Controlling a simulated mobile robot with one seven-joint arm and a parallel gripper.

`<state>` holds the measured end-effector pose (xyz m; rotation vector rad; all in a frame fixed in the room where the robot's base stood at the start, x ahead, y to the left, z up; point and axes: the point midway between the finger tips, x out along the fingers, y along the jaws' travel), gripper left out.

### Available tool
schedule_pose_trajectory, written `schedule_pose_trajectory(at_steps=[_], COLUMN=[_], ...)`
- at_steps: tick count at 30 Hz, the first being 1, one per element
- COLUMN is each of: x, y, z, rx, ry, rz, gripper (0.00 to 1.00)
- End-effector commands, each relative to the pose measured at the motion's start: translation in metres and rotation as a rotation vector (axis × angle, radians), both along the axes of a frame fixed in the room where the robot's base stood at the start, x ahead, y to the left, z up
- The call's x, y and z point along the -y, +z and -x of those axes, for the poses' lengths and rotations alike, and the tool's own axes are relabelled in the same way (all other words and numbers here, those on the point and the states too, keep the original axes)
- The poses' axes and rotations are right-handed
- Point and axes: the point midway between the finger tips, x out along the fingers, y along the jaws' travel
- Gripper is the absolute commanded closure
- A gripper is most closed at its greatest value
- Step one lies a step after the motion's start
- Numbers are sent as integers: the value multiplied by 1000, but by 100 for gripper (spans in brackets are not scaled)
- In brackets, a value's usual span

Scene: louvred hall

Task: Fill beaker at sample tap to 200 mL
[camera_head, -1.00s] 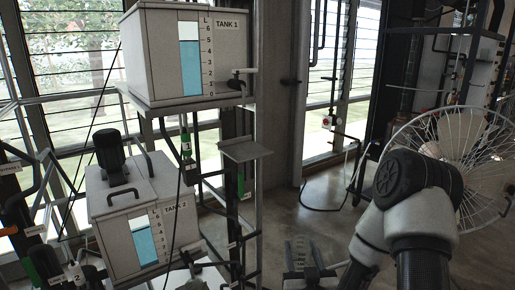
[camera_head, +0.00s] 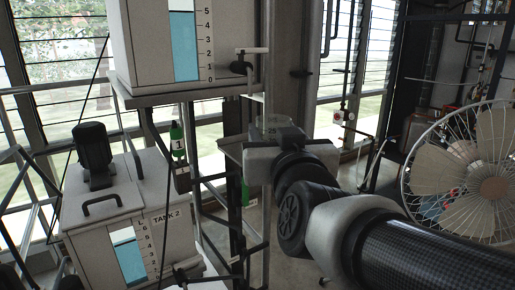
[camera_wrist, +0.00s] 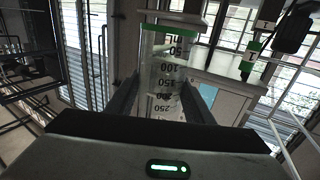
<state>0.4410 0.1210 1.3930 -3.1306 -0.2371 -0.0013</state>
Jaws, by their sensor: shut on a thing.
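My gripper (camera_head: 268,143) is shut on a clear beaker (camera_wrist: 163,75), one finger on each side in the wrist view (camera_wrist: 160,100). The beaker has a green band at its far end and black marks from 50 to 250. I see no clear water level in it. In the head view my gripper and wrist hide most of it. The tap (camera_head: 240,66), with a light handle, sticks out from the lower right front of tank 1 (camera_head: 143,50). The beaker appears below and slightly right of the tap in the head view; their depth gap is unclear.
Tank 2 (camera_head: 100,215) stands lower left, with a black motor (camera_head: 92,150) on top. A large caged fan (camera_head: 480,170) stands at right.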

Motion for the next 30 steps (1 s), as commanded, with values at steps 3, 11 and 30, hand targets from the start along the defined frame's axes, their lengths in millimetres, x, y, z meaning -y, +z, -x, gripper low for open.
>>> schedule_pose_trajectory(at_steps=[3, 11, 30], x=[-8, -18, -45], y=[14, 17, 19], z=[22, 5, -135], rx=[5, -8, -1], ry=[33, 54, 51], rz=[-1, 1, 2], gripper=[75, 75, 75])
